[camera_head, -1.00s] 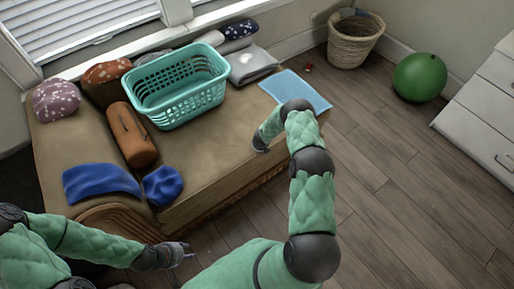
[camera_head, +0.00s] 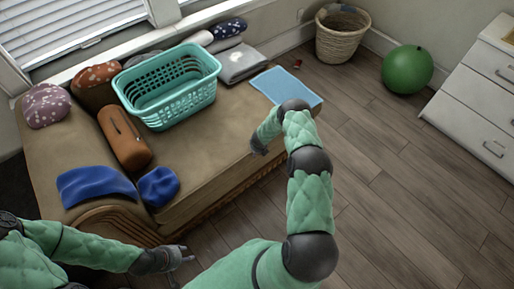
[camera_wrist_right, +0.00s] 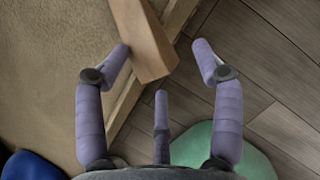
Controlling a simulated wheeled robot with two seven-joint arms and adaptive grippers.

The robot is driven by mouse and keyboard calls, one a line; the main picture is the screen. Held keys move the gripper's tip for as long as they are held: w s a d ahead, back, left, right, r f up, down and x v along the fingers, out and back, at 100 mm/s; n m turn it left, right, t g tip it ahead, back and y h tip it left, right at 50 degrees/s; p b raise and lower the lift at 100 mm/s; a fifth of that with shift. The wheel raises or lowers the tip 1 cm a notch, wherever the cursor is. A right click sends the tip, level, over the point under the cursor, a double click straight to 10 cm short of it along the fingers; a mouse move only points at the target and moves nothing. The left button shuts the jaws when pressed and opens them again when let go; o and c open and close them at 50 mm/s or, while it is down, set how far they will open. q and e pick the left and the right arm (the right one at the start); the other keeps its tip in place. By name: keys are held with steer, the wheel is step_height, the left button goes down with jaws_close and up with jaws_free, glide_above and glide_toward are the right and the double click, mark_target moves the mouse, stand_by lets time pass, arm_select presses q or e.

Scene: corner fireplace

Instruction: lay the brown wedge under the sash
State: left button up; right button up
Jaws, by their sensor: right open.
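A brown wooden wedge (camera_wrist_right: 143,40) shows in the right wrist view, at the edge of the tan couch seat (camera_wrist_right: 60,50). It lies ahead of and partly between the fingertips of my right gripper (camera_wrist_right: 160,62), which is open and empty. I cannot tell if a finger touches it. In the head view my right gripper (camera_head: 258,145) is over the seat's front edge, and I cannot make out the wedge there. My left gripper (camera_head: 183,257) looks open and empty, low beside the couch's front armrest. A window with blinds (camera_head: 70,25) is at top left; I cannot single out the sash.
On the couch are a teal basket (camera_head: 165,85), a brown bolster (camera_head: 125,138), blue cloths (camera_head: 95,187), several cushions and a light blue cloth (camera_head: 287,86). A wicker basket (camera_head: 341,35), green ball (camera_head: 407,69) and white drawers (camera_head: 480,90) stand beyond open wooden floor.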

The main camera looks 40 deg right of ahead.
steer(key=shift+w+d+r, duration=0.1)
steer(key=shift+w+r, duration=0.1)
steer(key=shift+r, duration=0.1)
steer(key=shift+s+r, duration=0.1)
steer(key=shift+r, duration=0.4)
steer(key=v, duration=1)
steer(key=shift+s+a+r, duration=0.25)
steer(key=shift+a, duration=0.05)
